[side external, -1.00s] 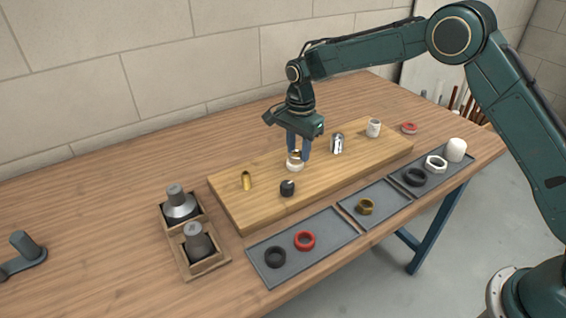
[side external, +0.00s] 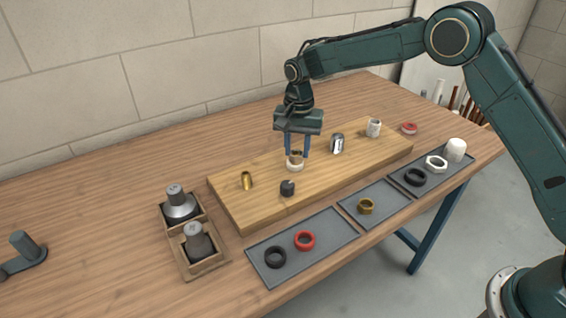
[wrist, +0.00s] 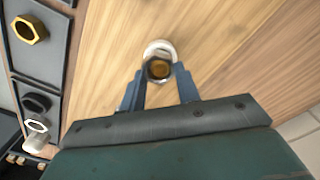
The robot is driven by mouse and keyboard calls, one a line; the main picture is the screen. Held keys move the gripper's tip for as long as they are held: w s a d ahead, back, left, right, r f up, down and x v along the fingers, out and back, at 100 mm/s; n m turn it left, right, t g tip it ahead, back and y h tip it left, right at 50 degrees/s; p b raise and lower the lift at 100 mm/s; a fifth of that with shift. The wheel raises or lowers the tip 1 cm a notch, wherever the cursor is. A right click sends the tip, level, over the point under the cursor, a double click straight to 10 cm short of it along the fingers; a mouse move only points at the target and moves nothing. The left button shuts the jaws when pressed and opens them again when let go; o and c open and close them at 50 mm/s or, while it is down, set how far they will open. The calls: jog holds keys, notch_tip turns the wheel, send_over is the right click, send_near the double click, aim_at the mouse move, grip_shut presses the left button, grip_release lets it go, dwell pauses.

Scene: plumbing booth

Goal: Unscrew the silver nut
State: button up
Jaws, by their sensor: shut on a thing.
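A short upright fitting with a white collar (side external: 295,167) stands on the wooden board (side external: 235,212). My gripper (side external: 297,152) points straight down over it, its two blue fingers shut on the nut at its top. In the wrist view the fingertips (wrist: 158,72) press on opposite sides of the nut, which shows as a greyish ring around a brass-coloured centre (wrist: 159,68). The white collar (wrist: 158,46) shows just beyond the fingertips. The fingers hide much of the nut, so its silver finish and thread are hard to make out.
Along the board stand a brass stub (side external: 246,181), a black-capped stub (side external: 287,188), a chrome fitting (side external: 337,144) and a white fitting (side external: 374,128). Grey trays in front hold a red ring (side external: 305,240), a brass nut (side external: 365,206) and other rings.

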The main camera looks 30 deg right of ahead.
jog(key=n, duration=0.5)
jog(key=shift+w+a+r+n, duration=0.1)
jog(key=shift+a+n, duration=0.05)
jog(key=shift+n, duration=0.25)
jog(key=shift+a+r+n, duration=0.1)
jog(key=shift+n, duration=1.4)
jog(key=shift+a+n, duration=0.1)
jog(key=shift+n, duration=1.4)
jog(key=o, duration=1.9)
jog(key=shift+c, duration=0.2)
jog(key=shift+r, duration=0.15)
